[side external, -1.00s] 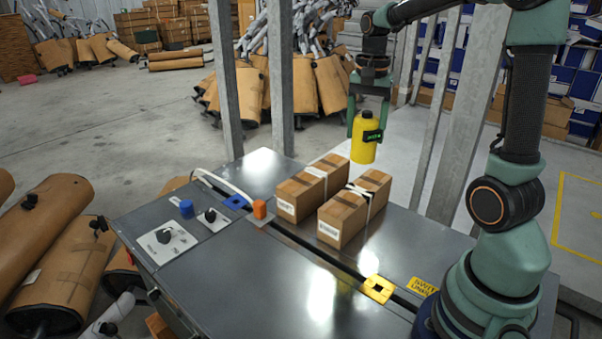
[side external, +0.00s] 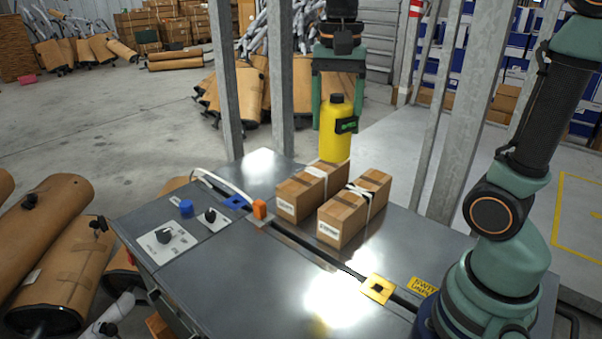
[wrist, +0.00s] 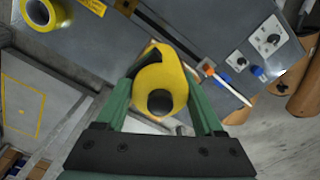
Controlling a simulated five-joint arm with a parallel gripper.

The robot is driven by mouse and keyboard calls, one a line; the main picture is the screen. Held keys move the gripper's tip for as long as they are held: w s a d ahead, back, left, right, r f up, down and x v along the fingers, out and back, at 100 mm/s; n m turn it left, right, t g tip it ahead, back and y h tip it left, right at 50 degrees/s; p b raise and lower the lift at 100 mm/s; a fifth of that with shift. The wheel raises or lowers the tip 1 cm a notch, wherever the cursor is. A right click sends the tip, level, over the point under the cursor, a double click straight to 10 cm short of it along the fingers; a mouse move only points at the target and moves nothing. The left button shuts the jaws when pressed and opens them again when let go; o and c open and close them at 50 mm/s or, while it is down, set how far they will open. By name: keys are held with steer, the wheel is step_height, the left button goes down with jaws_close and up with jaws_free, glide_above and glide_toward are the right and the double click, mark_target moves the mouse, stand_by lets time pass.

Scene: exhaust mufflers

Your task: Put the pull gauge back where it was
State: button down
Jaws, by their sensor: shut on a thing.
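Two taped cardboard boxes (side external: 306,192) (side external: 347,218) lie side by side on the grey bench (side external: 235,285). A slot with orange, blue and yellow pieces (side external: 378,289) crosses the bench. Metal posts (side external: 456,130) stand behind it. A yellow ring (wrist: 45,12) shows in the wrist view.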

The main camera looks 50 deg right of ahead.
steer(key=s+a+f+n, duration=0.3)
steer(key=s+a+f, duration=0.2)
steer(key=s+a, duration=0.45)
steer(key=f, duration=0.6)
steer(key=w+a+f, duration=0.1)
steer(key=f, duration=1.3)
steer(key=shift+w+a+f, duration=0.15)
steer(key=shift+w+a, duration=0.15)
steer(key=shift+a, duration=0.05)
steer(key=shift+f, duration=0.1)
jaws_free()
